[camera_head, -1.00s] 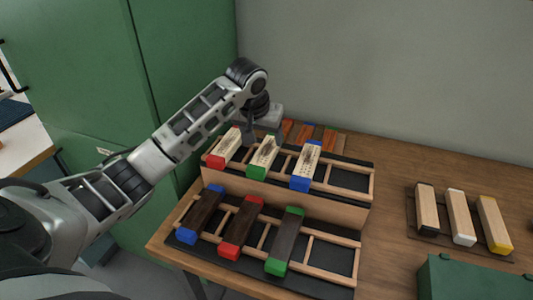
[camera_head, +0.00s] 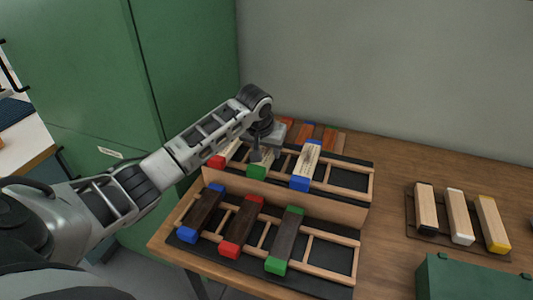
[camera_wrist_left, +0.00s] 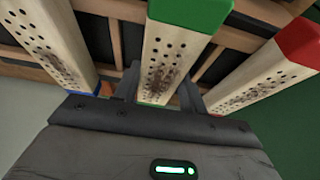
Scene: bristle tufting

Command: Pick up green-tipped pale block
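The green-tipped pale block (camera_head: 257,171) lies in the upper rack, between a red-tipped pale block (camera_head: 218,161) and a blue-tipped pale block (camera_head: 304,165). My left gripper (camera_head: 256,155) is over its far half, pointing down and hiding part of it. In the left wrist view, the block (camera_wrist_left: 168,55) shows its dotted pale face and green end. The fingers of my left gripper (camera_wrist_left: 160,88) stand on either side of it, apart, with a small gap visible on the right. My right gripper is not in view.
A lower rack in front holds dark blocks with blue, red (camera_head: 242,226) and green (camera_head: 285,240) tips. Reddish blocks (camera_head: 307,133) lie behind the upper rack. Pale blocks with black, white and yellow tips (camera_head: 494,224) lie at right, near a green box (camera_head: 470,280).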

